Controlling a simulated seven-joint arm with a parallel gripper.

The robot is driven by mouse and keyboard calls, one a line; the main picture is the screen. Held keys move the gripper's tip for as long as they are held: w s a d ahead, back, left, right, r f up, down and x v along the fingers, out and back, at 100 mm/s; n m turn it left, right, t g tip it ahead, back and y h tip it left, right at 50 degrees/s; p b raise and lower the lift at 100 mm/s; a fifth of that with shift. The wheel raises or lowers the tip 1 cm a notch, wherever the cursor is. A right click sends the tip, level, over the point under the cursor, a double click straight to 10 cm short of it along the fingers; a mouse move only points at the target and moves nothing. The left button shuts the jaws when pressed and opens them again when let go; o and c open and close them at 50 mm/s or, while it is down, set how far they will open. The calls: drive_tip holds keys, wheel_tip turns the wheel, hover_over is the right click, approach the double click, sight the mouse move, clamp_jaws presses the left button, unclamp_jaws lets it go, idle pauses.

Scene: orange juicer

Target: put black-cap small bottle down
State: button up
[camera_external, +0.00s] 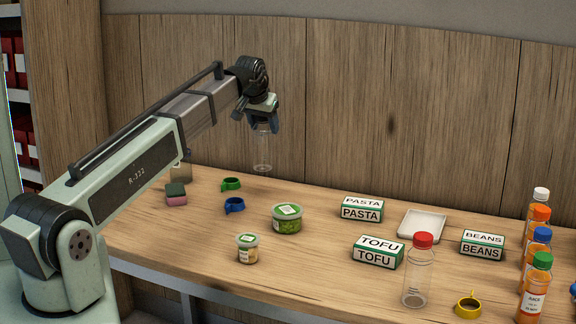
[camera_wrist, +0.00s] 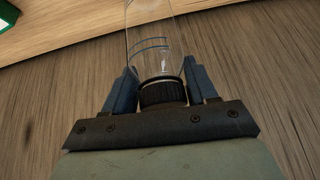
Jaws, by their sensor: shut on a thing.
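The black-cap small bottle (camera_external: 262,155) is clear and looks empty. It hangs upright below my gripper (camera_external: 263,122) near the back of the table, left of centre, and seems to be above the tabletop. In the wrist view the bottle's black cap (camera_wrist: 163,93) sits between the two blue fingers of my gripper (camera_wrist: 163,88), which are shut on it. The clear body (camera_wrist: 150,50) extends away from the fingers. In the external view the cap is hidden by the fingers.
On the wooden table (camera_external: 330,280) are a green ring (camera_external: 231,184), a blue ring (camera_external: 235,206), a green tub (camera_external: 287,219) and a sponge (camera_external: 176,194). Boxes, a white tray (camera_external: 422,225), a red-cap bottle (camera_external: 419,275) and several coloured-cap bottles stand right. A wooden wall (camera_external: 350,110) rises behind.

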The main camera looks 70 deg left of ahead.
sight(264, 150)
drive_tip(key=shift+f, duration=4)
drive_tip(key=o, duration=1.4)
drive_tip(key=v, duration=1.2)
